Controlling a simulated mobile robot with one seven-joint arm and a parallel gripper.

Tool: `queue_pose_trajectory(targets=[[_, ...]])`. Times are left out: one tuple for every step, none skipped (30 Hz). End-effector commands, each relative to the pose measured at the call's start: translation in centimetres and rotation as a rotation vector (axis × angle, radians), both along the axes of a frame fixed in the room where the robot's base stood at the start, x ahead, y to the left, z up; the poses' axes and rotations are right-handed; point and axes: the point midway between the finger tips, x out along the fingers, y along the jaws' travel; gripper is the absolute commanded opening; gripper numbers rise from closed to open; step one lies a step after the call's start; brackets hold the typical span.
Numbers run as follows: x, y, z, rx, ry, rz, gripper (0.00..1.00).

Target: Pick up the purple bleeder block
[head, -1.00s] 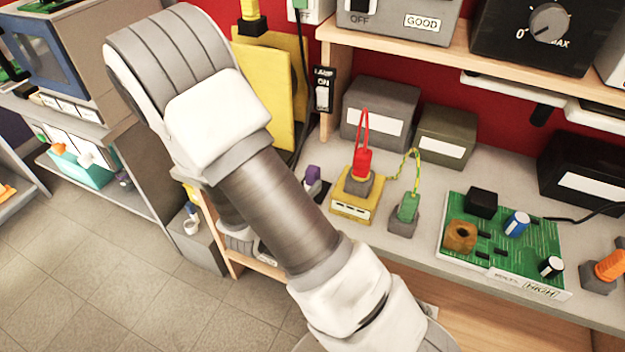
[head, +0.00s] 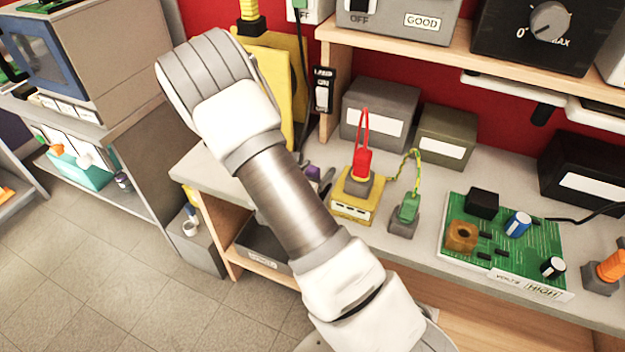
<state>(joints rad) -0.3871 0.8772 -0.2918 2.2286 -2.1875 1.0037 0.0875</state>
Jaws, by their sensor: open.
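The purple bleeder block (head: 312,172) is on the workbench (head: 205,168), just left of the yellow box. It is small, and my arm covers much of it, so only a purple part and some dark grey beside it show. My arm crosses the picture from lower right to upper left in front of the bench. My gripper is not in view, so its place relative to the block cannot be seen.
A yellow box (head: 352,207) with a red plug (head: 362,163) stands right of the block. A green plug (head: 408,207) and a green circuit board (head: 500,240) lie farther right. Grey (head: 380,110) and olive (head: 446,137) boxes stand behind. The bench's left end looks clear.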

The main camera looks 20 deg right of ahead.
Motion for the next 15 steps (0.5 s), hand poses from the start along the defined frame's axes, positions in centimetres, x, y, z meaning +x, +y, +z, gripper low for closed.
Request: queue_pose_trajectory(targets=[[-0.01,0.01,0.02,0.000,0.000,0.000,0.78],[-0.01,0.01,0.02,0.000,0.000,0.000,0.72],[-0.01,0.02,0.03,0.000,0.000,0.000,0.65],[-0.01,0.02,0.03,0.000,0.000,0.000,0.59],[-0.01,0.02,0.03,0.000,0.000,0.000,0.54],[-0.02,0.02,0.03,0.000,0.000,0.000,0.47],[-0.02,0.02,0.03,0.000,0.000,0.000,0.41],[-0.02,0.02,0.03,0.000,0.000,0.000,0.36],[-0.02,0.02,0.03,-0.001,-0.001,0.000,0.29],[-0.03,0.03,0.04,0.000,0.000,0.000,0.23],[-0.03,0.03,0.04,0.000,0.000,0.000,0.18],[-0.03,0.03,0.04,-0.001,-0.001,0.000,0.11],[-0.03,0.03,0.04,-0.001,-0.001,0.000,0.06],[-0.03,0.03,0.04,0.000,0.000,0.000,0.00],[-0.03,0.03,0.04,0.000,0.000,0.000,0.00]])
